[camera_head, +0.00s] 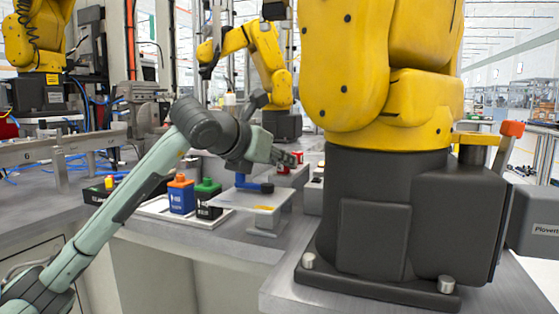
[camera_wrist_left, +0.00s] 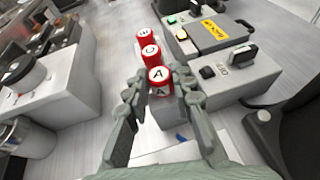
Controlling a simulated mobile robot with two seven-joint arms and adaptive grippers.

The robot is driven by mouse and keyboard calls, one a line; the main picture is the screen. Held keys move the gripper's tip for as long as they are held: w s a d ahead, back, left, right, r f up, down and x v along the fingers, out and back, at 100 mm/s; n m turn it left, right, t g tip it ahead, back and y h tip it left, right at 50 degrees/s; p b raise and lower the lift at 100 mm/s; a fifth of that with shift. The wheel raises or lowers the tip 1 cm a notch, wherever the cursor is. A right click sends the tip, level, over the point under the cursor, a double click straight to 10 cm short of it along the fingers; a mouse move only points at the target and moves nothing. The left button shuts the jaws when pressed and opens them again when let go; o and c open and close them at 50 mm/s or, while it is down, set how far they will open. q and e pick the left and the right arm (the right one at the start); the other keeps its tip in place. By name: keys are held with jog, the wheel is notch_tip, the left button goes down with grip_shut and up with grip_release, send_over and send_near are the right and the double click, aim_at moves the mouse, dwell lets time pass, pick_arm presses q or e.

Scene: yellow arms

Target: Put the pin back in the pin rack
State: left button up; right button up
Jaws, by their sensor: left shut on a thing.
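My left gripper (camera_head: 287,160) reaches in over the bench at the centre of the head view. In the left wrist view its fingers close around a red pin with a white lettered top marked A (camera_wrist_left: 160,76). Two more red pins stand in a line behind it, one marked O (camera_wrist_left: 150,52) and the farthest (camera_wrist_left: 144,34). A grey block (camera_wrist_left: 172,108), seemingly the pin rack, shows below the held pin. I cannot tell whether the held pin is seated in it. In the head view a red pin (camera_head: 283,169) is small and partly hidden. My right gripper is not in view.
A large yellow robot arm (camera_head: 375,70) on a dark base fills the right. A white tray (camera_head: 160,210) holds an orange-topped blue box (camera_head: 181,196) and a green-topped black box (camera_head: 208,200). Grey switch boxes (camera_wrist_left: 240,76) stand right of the pins in the wrist view.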

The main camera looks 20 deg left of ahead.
pick_arm(q)
jog(key=o, duration=1)
jog(key=v, duration=1.1)
jog(key=shift+s+a+r, duration=0.1)
jog(key=shift+s+r, duration=0.05)
jog(key=shift+s, duration=0.1)
jog(key=shift+s+r, duration=0.1)
jog(key=shift+s, duration=0.15)
